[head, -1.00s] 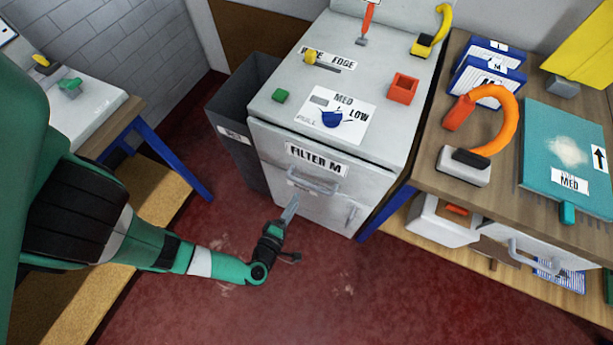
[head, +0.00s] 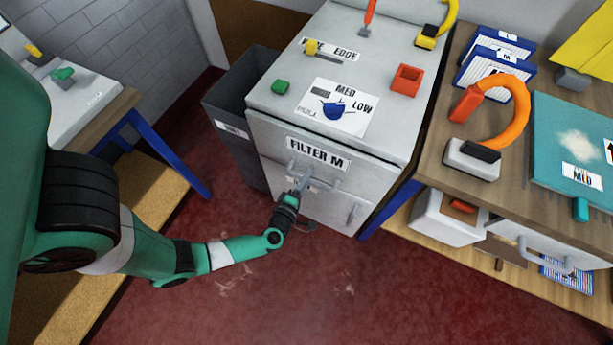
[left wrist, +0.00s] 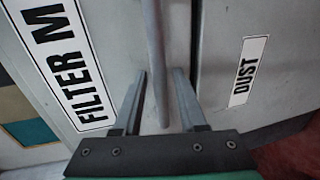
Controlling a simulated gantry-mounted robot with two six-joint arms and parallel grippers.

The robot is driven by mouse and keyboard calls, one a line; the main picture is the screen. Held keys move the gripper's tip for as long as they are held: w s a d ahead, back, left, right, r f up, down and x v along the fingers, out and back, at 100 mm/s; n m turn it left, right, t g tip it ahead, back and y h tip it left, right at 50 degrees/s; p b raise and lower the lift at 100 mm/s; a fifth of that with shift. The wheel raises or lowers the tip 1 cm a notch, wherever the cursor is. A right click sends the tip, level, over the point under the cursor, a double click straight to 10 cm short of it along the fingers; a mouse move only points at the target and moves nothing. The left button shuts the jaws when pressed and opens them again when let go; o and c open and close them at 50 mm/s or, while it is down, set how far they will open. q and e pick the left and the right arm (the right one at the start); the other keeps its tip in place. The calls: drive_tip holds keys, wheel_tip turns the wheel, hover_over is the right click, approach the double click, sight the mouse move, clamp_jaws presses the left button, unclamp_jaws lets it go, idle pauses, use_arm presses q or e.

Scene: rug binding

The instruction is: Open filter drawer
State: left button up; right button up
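The filter drawer (head: 270,143) is the upper front of the grey cabinet, marked FILTER M, and it looks closed. Its grey bar handle (head: 325,184) sits below the label. My left gripper (head: 301,172) is at the handle. In the left wrist view, the handle (left wrist: 156,60) runs between the two spread fingers of the left gripper (left wrist: 160,80), with gaps on both sides. The fingers appear open around the bar; contact is not visible. The FILTER M label (left wrist: 62,60) is left of the fingers. My right gripper is not in view.
A lower panel labelled DUST (left wrist: 247,72) adjoins the drawer. A dark bin (head: 225,105) stands left of the cabinet. A wooden workbench (head: 440,150) with an orange-handled tool (head: 505,110) is on the right.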

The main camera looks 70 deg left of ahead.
use_arm(q)
clamp_jaws()
idle(1.2)
